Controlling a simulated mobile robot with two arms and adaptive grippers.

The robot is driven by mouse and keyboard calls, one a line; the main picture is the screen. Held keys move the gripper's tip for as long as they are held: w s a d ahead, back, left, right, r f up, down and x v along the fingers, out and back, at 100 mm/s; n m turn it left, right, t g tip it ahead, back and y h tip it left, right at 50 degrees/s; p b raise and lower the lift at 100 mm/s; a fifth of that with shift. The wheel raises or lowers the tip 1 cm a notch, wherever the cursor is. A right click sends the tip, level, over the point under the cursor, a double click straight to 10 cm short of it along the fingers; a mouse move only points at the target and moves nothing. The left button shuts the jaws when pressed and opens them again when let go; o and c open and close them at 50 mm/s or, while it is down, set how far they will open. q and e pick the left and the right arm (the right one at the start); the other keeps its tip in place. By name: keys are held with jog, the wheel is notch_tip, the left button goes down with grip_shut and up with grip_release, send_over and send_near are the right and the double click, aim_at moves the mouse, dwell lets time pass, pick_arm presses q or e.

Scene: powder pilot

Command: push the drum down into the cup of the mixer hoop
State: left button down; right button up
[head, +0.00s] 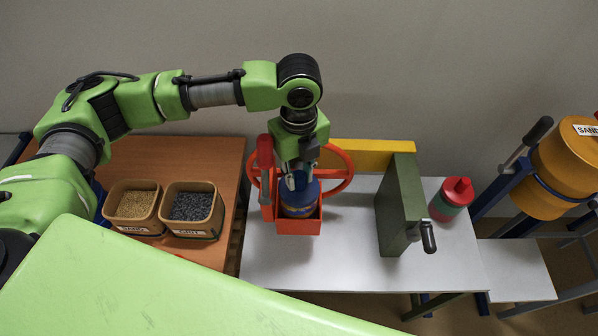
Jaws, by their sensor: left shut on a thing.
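A dark blue drum (299,201) with a yellowish band stands in the red, box-like cup (298,227) of the mixer hoop. The red hoop (342,162) rises around and behind it. My left gripper (298,180) points straight down and is shut on the top of the drum. The drum's lower part is hidden by the cup wall, so I cannot tell how deep it sits. My right gripper is not in view.
A green upright panel (396,205) with a black crank handle stands right of the hoop on the white table (350,265). A red and green bottle (451,199) stands beyond it. Two bins, one tan (133,227) and one dark-filled (191,232), sit left on the brown table. An orange drum (566,172) is at far right.

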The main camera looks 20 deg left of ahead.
pick_arm(q)
jog(key=shift+f, duration=0.25)
jog(key=c, duration=1.7)
grip_release()
jog(key=shift+r, duration=0.1)
notch_tip(320, 180, up, 7)
jog(key=shift+r, duration=0.2)
